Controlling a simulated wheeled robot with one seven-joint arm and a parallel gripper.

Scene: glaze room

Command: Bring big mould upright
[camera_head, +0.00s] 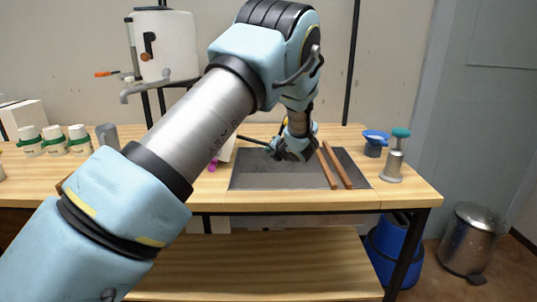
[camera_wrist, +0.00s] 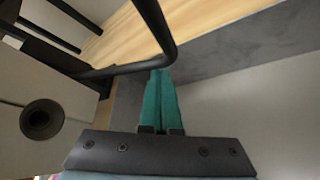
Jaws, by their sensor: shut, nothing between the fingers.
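My gripper (camera_head: 293,150) is low over the grey mat (camera_head: 250,178) on the bench, its jaws partly hidden by the wrist. In the wrist view its teal fingers (camera_wrist: 160,76) are together and empty. A pale block (camera_wrist: 62,98) with a round dark hole, which looks like the big mould, is left of the fingers. A plain pale surface fills the right; I cannot tell whether it belongs to the same thing. In the head view only a white piece (camera_head: 227,153) shows beside my arm; the mould's tilt cannot be told.
A dark bent bar (camera_wrist: 158,30) crosses just beyond the fingertips in the wrist view. Two wooden strips (camera_head: 327,169) lie right of my gripper.

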